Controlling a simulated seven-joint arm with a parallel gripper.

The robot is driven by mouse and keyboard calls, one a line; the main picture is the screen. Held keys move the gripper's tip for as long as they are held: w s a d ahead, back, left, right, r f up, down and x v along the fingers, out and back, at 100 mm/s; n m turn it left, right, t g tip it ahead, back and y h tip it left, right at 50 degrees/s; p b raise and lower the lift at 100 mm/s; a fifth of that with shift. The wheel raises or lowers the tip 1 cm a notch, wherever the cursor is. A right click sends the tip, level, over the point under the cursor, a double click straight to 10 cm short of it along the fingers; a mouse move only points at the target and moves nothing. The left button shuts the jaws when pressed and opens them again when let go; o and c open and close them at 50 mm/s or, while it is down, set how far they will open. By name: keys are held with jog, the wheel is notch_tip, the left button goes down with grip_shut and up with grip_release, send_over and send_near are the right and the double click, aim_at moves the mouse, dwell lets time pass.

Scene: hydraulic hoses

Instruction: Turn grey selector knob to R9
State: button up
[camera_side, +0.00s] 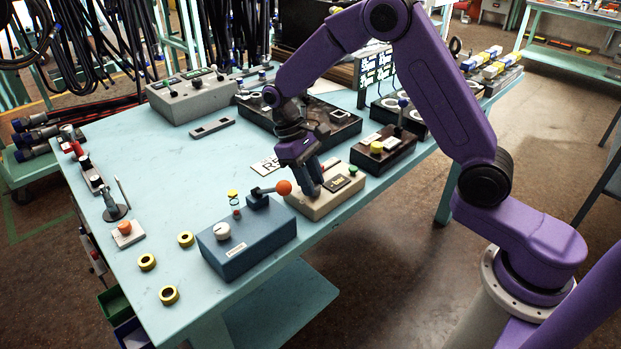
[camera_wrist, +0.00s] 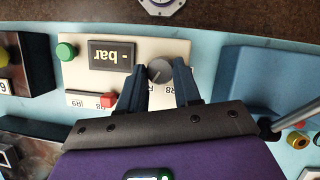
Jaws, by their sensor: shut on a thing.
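The grey selector knob (camera_wrist: 160,71) is on a cream control box (camera_wrist: 120,75), with a pale pointer line on its face. In the wrist view my gripper (camera_wrist: 159,68) has one finger on each side of the knob and is shut on it. Small printed labels (camera_wrist: 168,89) lie near the knob, upside down and partly hidden by my fingers; I cannot tell exactly which one the pointer marks. In the side view the cream box (camera_side: 318,205) sits near the table's front edge, and my gripper (camera_side: 314,190) reaches down onto it, hiding the knob.
The cream box also has a dark display (camera_wrist: 112,55) reading "bar", a green button (camera_wrist: 66,51) and a red square piece (camera_wrist: 107,100). A blue box (camera_side: 246,245) with an orange-ball lever (camera_side: 283,187) stands close beside it. A black box (camera_side: 384,150) stands on the other side.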

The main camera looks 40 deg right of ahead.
dwell(0.3)
jog(key=o, duration=1.1)
jog(key=shift+c, duration=0.2)
jog(key=v, duration=1.7)
jog(key=shift+r, duration=0.25)
jog(key=s+a+f+n+t, duration=0.1)
jog(key=s+n, duration=0.2)
jog(key=s, duration=0.5)
jog(key=s+a+n+t, duration=0.2)
jog(key=s, duration=0.6)
jog(key=s+d+f+n, duration=0.2)
jog(key=s+d+f, duration=0.1)
jog(key=s, duration=0.6)
jog(key=s+d+f+n+t+y, duration=0.1)
jog(key=s+d+f+n, duration=0.1)
jog(key=s+d, duration=0.3)
jog(key=s+f, duration=0.1)
jog(key=s, duration=0.3)
jog(key=shift+s+f+n+t+y, duration=0.2)
jog(key=shift+s+n+t+y, duration=0.1)
jog(key=shift+s+n, duration=0.1)
